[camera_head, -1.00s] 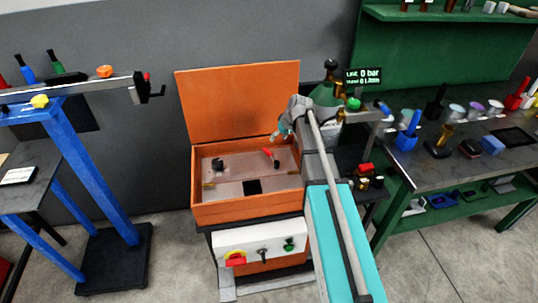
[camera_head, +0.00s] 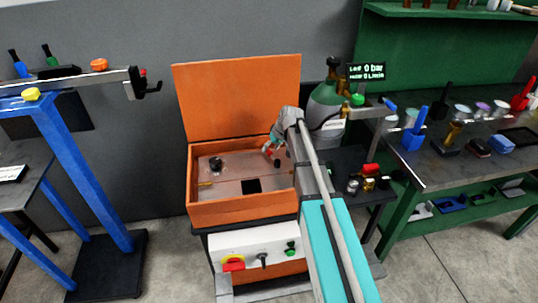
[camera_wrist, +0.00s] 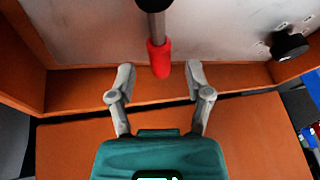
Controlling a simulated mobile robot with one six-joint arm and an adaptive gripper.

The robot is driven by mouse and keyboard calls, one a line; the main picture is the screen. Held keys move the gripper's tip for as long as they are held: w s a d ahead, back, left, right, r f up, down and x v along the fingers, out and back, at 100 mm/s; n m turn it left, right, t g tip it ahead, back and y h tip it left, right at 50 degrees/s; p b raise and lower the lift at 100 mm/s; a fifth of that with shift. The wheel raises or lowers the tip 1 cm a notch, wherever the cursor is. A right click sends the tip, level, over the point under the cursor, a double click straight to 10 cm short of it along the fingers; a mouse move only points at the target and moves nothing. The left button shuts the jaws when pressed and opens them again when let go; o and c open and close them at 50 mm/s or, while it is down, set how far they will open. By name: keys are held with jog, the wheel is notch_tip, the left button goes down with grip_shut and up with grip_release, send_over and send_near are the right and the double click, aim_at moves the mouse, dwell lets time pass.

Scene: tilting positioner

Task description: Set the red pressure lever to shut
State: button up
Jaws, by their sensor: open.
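The red pressure lever (camera_wrist: 159,58) has a red grip on a dark metal shaft. In the wrist view its grip points down toward my gripper (camera_wrist: 159,82) and its tip lies between the two spread fingers. The fingers are open, with a gap on each side of the grip and no visible contact. In the head view the lever (camera_head: 267,149) is small and partly covered by my gripper, at the right inside the orange box (camera_head: 243,207).
The box's orange lid (camera_head: 238,97) stands open behind. A black knob (camera_wrist: 289,44) is on the metal panel. The box wall lies close under my fingers. A green gas cylinder (camera_head: 327,103) stands right of the box.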

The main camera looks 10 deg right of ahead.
jog(key=shift+b+x, duration=0.6)
jog(key=shift+x, duration=0.35)
